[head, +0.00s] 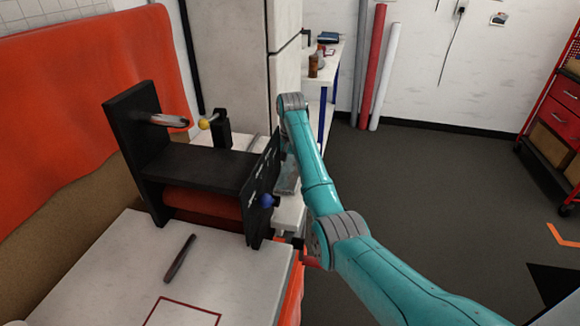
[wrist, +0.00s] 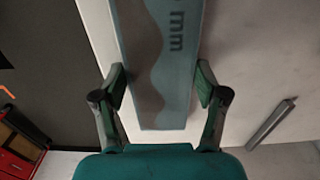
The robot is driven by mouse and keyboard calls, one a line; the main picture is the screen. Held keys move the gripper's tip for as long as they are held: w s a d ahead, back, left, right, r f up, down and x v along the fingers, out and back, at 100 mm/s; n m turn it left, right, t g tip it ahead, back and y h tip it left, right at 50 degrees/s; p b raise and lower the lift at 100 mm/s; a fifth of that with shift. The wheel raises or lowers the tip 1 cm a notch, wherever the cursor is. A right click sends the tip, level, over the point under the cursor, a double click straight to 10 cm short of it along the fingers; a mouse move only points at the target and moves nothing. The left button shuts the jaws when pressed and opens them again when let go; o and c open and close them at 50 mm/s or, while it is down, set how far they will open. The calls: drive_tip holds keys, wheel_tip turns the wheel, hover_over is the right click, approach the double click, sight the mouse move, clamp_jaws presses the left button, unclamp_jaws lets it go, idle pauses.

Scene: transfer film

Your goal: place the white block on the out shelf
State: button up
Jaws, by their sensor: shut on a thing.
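My gripper (wrist: 161,80) is shut on a long, flat, grey-blue piece (wrist: 163,50) marked "mm", with a finger at each long side. I cannot tell whether this is the white block; no plainly white block shows. In the head view a grey-blue piece (head: 287,177) shows beside the black stand, left of my arm, and the gripper itself is hidden. The black stand (head: 215,168) has two uprights, a board between them and a red roller (head: 203,203) below. I see no readable "out" label, so I cannot tell which shelf it is.
A white table (head: 110,285) in front carries a dark rod (head: 180,258) and a red outline. Blue (head: 267,200) and yellow (head: 204,124) knobs stick out by the stand. A tall white cabinet (head: 232,60) stands behind. The floor at right is mostly clear.

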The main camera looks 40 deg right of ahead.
drive_tip(key=o, duration=1.2)
